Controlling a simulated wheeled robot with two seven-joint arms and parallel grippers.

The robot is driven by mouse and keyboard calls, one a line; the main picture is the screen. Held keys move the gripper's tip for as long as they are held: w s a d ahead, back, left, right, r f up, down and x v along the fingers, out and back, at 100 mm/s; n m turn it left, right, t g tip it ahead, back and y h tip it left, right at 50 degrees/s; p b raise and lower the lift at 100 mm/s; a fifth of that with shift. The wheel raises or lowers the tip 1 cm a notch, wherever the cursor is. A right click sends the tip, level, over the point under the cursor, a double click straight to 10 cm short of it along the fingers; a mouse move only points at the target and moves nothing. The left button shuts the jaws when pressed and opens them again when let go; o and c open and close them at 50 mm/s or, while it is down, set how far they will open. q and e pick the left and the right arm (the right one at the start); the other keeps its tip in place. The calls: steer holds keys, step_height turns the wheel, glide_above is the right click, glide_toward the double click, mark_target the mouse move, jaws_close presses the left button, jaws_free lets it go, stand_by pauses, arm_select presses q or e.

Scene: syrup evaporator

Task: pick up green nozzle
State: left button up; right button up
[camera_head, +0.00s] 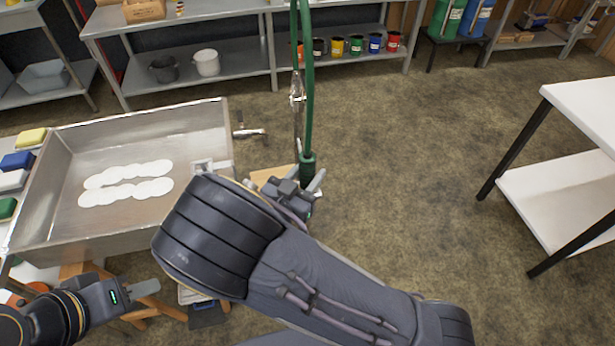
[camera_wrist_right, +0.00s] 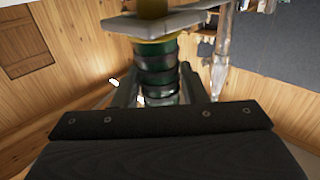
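The green nozzle (camera_head: 307,167) hangs at the lower end of a green hose (camera_head: 308,80) that comes down from above, right of the steel pan. My right gripper (camera_head: 303,186) is at its lower end, with a finger on each side. In the right wrist view the ridged dark green nozzle (camera_wrist_right: 157,68) stands between the two fingers (camera_wrist_right: 160,88). The fingers look apart, and I cannot tell whether they touch it. My left gripper (camera_head: 143,288) is low at the left, below the pan and away from the nozzle; its finger gap is not clear.
A steel pan (camera_head: 215,120) with white discs stands at the left, with a tap (camera_head: 250,132) on its side. A metal rod with a clamp (camera_head: 297,95) hangs beside the hose. A white table (camera_head: 590,105) is at the right. The floor between is free.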

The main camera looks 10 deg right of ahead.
mark_target(308, 153)
steer(key=c, duration=0.6)
steer(key=shift+r, duration=0.1)
step_height(308, 153, up, 10)
steer(key=shift+f+p, duration=0.1)
steer(key=shift+p, duration=0.25)
